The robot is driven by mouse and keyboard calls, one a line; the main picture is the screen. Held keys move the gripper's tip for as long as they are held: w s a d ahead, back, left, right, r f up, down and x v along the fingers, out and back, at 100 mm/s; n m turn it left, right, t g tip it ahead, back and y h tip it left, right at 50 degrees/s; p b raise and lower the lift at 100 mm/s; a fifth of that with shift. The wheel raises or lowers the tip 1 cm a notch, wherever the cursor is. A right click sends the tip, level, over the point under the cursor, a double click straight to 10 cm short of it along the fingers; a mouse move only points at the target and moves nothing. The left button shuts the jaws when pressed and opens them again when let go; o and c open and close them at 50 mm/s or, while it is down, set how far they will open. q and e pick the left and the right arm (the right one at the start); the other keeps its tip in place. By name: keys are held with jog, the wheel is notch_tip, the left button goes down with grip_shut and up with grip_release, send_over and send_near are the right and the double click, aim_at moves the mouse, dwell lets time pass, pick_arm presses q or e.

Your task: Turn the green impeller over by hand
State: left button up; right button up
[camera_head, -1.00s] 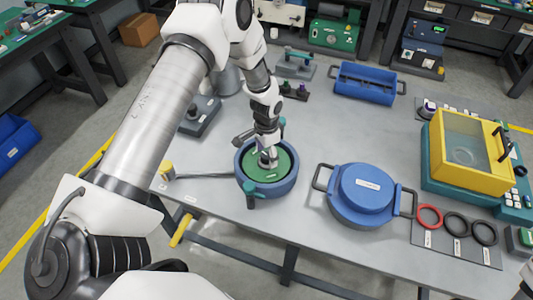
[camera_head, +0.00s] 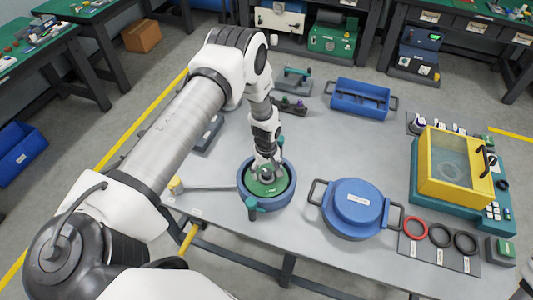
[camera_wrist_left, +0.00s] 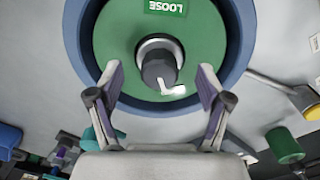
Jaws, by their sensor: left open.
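The green impeller (camera_head: 270,188) is a round green disc inside a round blue housing (camera_head: 288,195) at the table's front. In the left wrist view, the impeller (camera_wrist_left: 212,45) has a dark central hub (camera_wrist_left: 158,66) with a pale ring, a small white mark and an upside-down "LOOSE" label (camera_wrist_left: 165,6). My left gripper (camera_head: 266,168) is over the impeller, pointing down. In the left wrist view, its fingers (camera_wrist_left: 160,78) are spread on either side of the hub, with visible gaps. The gripper hides part of the impeller in the head view.
A blue lidded pot (camera_head: 355,207) with dark side handles stands right of the housing. A yellow-framed box (camera_head: 455,165) is at the right, a blue tray (camera_head: 360,98) at the back. Mid-table is mostly clear.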

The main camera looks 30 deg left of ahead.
pick_arm(q)
jog(key=shift+f, duration=0.1)
jog(key=c, duration=1.3)
jog(key=shift+f+m+b, duration=0.15)
jog(key=shift+m+b, duration=0.45)
jog(key=shift+b, duration=0.05)
jog(key=shift+c, duration=0.2)
jog(key=m+b, duration=0.2)
jog(key=m, duration=0.1)
jog(key=shift+m, duration=0.4)
jog(key=o, duration=1.3)
jog(key=shift+o, duration=0.2)
jog(key=shift+r, duration=0.2)
